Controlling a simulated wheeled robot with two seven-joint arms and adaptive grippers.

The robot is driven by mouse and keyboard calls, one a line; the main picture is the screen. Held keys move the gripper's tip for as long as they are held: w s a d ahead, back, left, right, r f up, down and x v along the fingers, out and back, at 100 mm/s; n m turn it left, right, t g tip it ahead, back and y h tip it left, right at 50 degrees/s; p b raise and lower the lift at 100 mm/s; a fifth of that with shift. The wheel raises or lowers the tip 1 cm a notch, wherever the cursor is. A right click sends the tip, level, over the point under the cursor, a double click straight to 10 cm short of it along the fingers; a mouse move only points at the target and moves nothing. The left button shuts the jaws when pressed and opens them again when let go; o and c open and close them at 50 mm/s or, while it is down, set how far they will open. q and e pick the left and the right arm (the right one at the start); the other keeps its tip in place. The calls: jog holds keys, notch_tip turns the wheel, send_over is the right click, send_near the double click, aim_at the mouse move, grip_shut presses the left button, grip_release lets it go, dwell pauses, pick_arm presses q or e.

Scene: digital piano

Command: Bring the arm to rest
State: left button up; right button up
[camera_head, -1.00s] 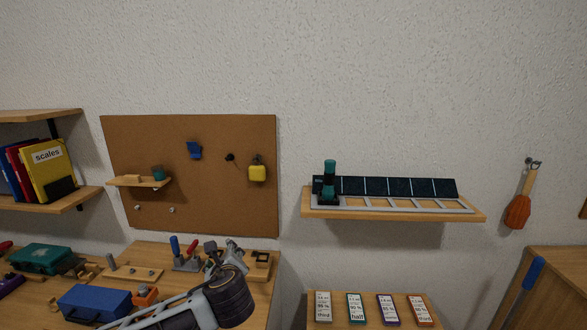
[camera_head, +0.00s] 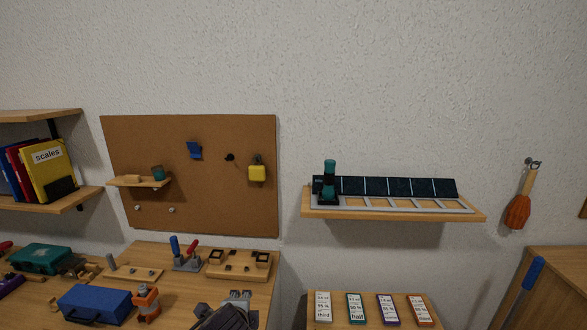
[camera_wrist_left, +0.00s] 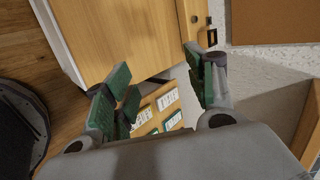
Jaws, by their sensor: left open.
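My left gripper (camera_head: 238,297) is at the bottom edge of the head view, by the right front part of the workbench, pointing away from me. Much of my arm behind it is cut off by the frame. In the left wrist view the gripper (camera_wrist_left: 160,82) has its green-padded fingers wide apart with nothing between them. Beyond the fingers are the bench and, lower down, several cards. My right gripper does not show.
The workbench (camera_head: 200,287) holds a blue case (camera_head: 94,303), an orange tool (camera_head: 147,302), a wooden block fixture (camera_head: 239,264) and a stand with red and blue handles (camera_head: 187,262). Labelled cards (camera_head: 357,308) lie on a low table. A shelf (camera_head: 400,214) is on the wall.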

pick_arm(q)
jog(key=s+a+f+n+g+h, duration=0.1)
jog(key=s+a+f+n+g, duration=0.3)
jog(key=s+f+n, duration=0.5)
jog(key=s+a+f+n+g, duration=0.2)
jog(key=s+a+f+n, duration=0.4)
jog(key=s, duration=0.4)
notch_tip(320, 180, down, 33)
jog(key=s+g, duration=0.1)
jog(key=s, duration=0.2)
jog(key=s+a+f, duration=0.2)
jog(key=s+f, duration=0.7)
jog(key=s, duration=0.1)
jog(key=s+a+f+g, duration=0.1)
jog(key=s+a+f, duration=0.2)
jog(key=s+f, duration=0.7)
jog(key=shift+s, duration=0.55)
